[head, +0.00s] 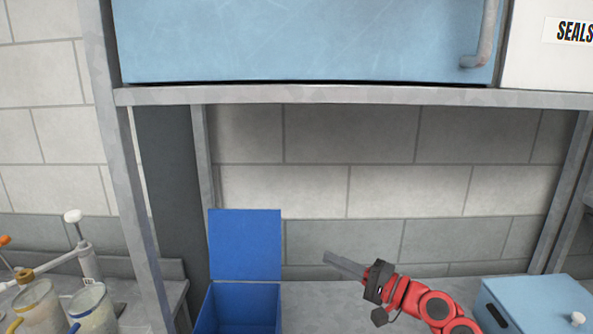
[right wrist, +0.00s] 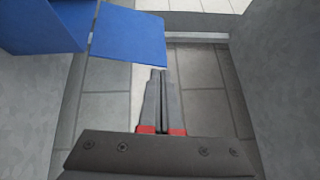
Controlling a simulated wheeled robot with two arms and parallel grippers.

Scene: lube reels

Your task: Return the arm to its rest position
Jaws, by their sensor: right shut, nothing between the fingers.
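My right arm (head: 428,303) is red and comes in from the lower right in the head view. Its gripper (head: 331,258) points left, in front of the block wall and above the lower surface. In the right wrist view the gripper's two grey fingers (right wrist: 158,80) lie together, shut with nothing between them. The tips appear just below the raised blue lid in that picture, apart from it as far as I can tell. My left gripper is in neither view.
A blue box (head: 245,305) with its lid (head: 245,245) up stands left of the gripper. A light blue case (head: 530,303) sits at the lower right. A metal shelf edge (head: 350,96) bears a large blue cabinet (head: 300,42) above. Dispenser jars (head: 90,308) stand at far left.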

